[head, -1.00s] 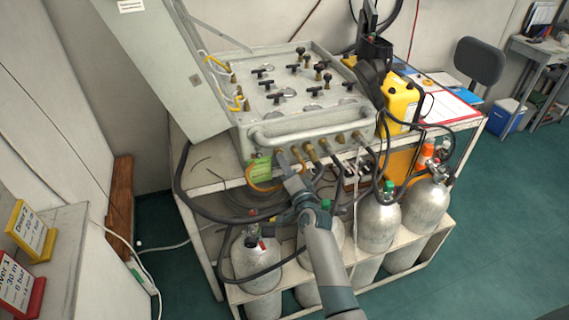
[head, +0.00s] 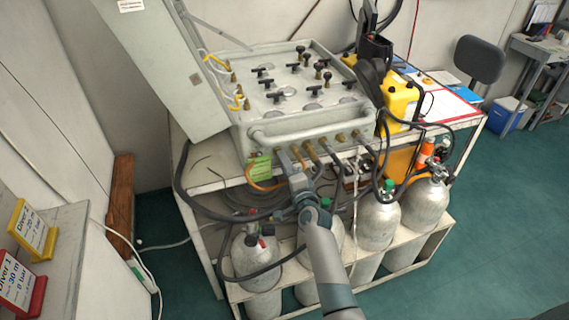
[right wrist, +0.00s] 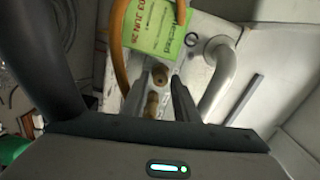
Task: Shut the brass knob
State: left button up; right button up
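The grey air panel (head: 300,124) lies on the bench with its lid raised, and brass fittings (head: 325,147) run along its front. My right gripper (head: 290,158) is in front of the left end of this row. In the right wrist view its two fingers (right wrist: 160,85) stand apart, open. A small brass piece (right wrist: 152,104) shows between them, with a second brass end (right wrist: 160,75) just beyond. I cannot tell which is the brass knob, or whether a finger touches it. My left gripper is out of view.
A green tag (head: 259,167) and an orange hose (head: 262,186) hang just left of the right gripper. A grey handle bar (head: 300,131) runs above the fittings. Grey cylinders (head: 378,222) and black hoses crowd the space below. A yellow case (head: 400,100) stands at right.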

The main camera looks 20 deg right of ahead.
dwell(0.3)
jog(key=s+b, duration=0.2)
jog(key=s, duration=1.5)
jog(key=shift+s+d+r+b, duration=0.15)
jog(key=shift+s+d+b, duration=0.15)
jog(key=shift+b, duration=0.1)
jog(key=shift+o, duration=0.2)
jog(key=shift+w, duration=0.1)
dwell(0.4)
